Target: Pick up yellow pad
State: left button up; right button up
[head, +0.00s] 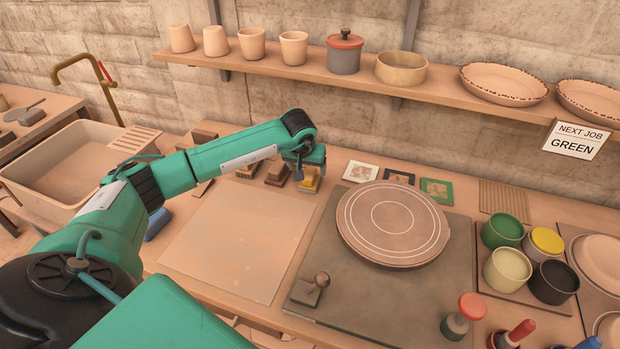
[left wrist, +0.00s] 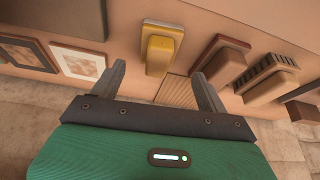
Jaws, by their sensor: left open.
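The yellow pad (head: 310,181) sits on the back of the worktable in the head view, partly hidden by my left gripper. My left gripper (head: 302,172) is above and close to the pad. In the left wrist view its two fingers (left wrist: 163,78) are spread apart with nothing held between them. My right gripper is in neither view.
A bare board (head: 238,240) lies in front.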

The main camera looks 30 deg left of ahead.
aim_at(309, 174)
pick_arm(q)
jog(key=shift+w+f+p, duration=0.15)
jog(key=shift+f+p, duration=0.25)
jog(key=shift+f, duration=0.05)
jog(key=p+x, duration=0.1)
jog(key=x, duration=0.2)
jog(key=shift+w+f, duration=0.1)
jog(key=shift+f, duration=0.15)
jog(key=shift+w+f, duration=0.15)
jog(key=shift+f, duration=0.25)
jog(key=c, duration=1.1)
